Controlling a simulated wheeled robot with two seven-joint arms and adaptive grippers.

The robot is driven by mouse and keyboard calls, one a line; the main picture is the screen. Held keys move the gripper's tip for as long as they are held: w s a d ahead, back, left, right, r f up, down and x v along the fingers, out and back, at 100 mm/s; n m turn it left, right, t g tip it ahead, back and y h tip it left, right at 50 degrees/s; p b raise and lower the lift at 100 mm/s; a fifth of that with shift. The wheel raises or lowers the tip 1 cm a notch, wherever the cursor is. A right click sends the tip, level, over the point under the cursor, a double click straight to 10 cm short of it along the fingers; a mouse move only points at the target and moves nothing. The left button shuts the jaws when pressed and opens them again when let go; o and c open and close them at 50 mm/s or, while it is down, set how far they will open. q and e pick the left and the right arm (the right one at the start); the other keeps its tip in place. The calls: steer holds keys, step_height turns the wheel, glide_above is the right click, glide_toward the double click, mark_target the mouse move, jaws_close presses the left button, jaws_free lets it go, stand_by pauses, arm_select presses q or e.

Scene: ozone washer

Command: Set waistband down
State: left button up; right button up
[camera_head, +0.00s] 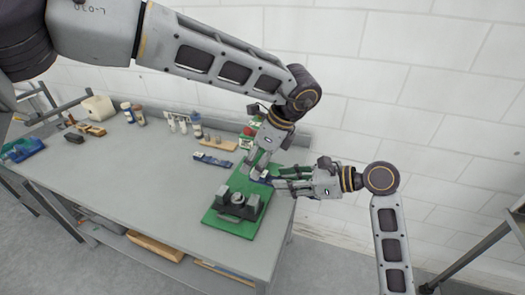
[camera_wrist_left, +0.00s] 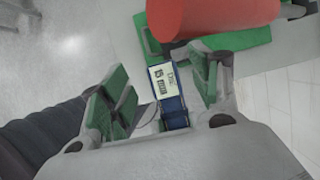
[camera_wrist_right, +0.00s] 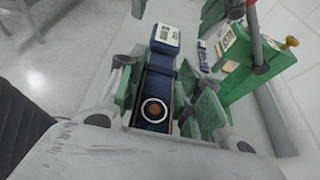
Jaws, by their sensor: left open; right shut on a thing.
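The waistband is a dark blue strip with a white label or display at one end. In the right wrist view the waistband (camera_wrist_right: 157,82) lies between the green pads of my right gripper (camera_wrist_right: 165,95), which is shut on it; a white ring with an orange centre shows on its near part. In the left wrist view the waistband's label end (camera_wrist_left: 165,85) lies between the spread pads of my left gripper (camera_wrist_left: 163,90), which is open. In the head view both grippers, left (camera_head: 260,168) and right (camera_head: 280,183), meet around the waistband (camera_head: 264,178) above the table's right end, mostly hiding it.
A green board (camera_head: 226,225) with a grey and black fixture (camera_head: 238,205) lies close in front of the grippers. A similar blue strip (camera_head: 213,161) lies on the grey table (camera_head: 150,190). Bottles, tools and a paper roll (camera_head: 97,107) stand along the back. The table's middle is clear.

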mark_target(252, 171)
arm_select(q)
steer(key=shift+x, duration=1.85)
steer(key=c, duration=1.1)
steer(key=shift+c, duration=0.2)
arm_select(e)
steer(key=o, duration=1.1)
steer(key=shift+o, duration=0.2)
steer(key=shift+d, duration=0.2)
steer(key=v, duration=1.1)
steer(key=shift+s+d, duration=0.2)
steer(key=shift+d, duration=0.05)
steer(key=shift+r, duration=0.15)
